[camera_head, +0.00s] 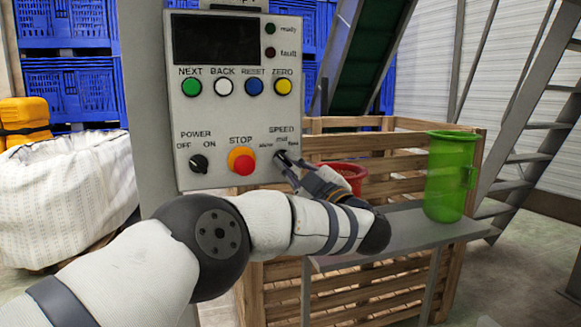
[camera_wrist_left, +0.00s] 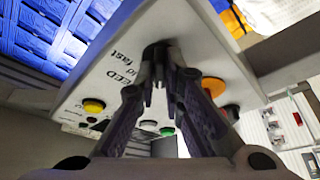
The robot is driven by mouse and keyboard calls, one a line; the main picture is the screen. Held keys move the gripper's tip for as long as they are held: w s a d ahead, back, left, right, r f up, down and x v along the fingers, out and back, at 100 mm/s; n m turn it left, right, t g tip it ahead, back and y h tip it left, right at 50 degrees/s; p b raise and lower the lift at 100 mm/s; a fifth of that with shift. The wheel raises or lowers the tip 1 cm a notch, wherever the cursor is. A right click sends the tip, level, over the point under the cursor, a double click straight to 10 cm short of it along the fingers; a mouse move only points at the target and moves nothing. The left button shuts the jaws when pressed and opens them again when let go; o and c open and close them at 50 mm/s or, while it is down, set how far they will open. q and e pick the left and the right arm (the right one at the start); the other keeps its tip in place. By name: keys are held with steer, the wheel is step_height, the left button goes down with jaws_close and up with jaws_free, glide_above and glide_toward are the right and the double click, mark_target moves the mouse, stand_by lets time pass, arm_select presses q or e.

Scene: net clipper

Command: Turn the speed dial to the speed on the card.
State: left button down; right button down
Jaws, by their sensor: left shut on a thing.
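The speed dial (camera_head: 279,156) is a small dark knob at the lower right of the grey control panel (camera_head: 222,110), under the word SPEED. Small marks around it read about slow, mid and fast. My left gripper (camera_head: 287,166) reaches it from the lower right and is shut on it. In the left wrist view the two fingertips (camera_wrist_left: 161,84) close around the dark dial (camera_wrist_left: 157,50) against the panel face. The fingers hide much of the dial, so I cannot tell where its pointer stands. No speed card shows in either view. My right gripper is not in view.
The red STOP button (camera_head: 243,161) sits just left of the dial, with the POWER knob (camera_head: 199,163) further left. A row of coloured buttons (camera_head: 237,87) is above. A green jug (camera_head: 448,176) and red basket (camera_head: 347,176) are to the right, by a wooden crate (camera_head: 400,147).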

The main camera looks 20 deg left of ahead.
arm_select(q)
steer(key=shift+a+r, duration=0.1)
steer(key=shift+r, duration=0.25)
steer(key=c, duration=1.7)
jaws_free()
steer(key=shift+f, duration=0.15)
steer(key=v, duration=1.2)
steer(key=shift+f, duration=0.1)
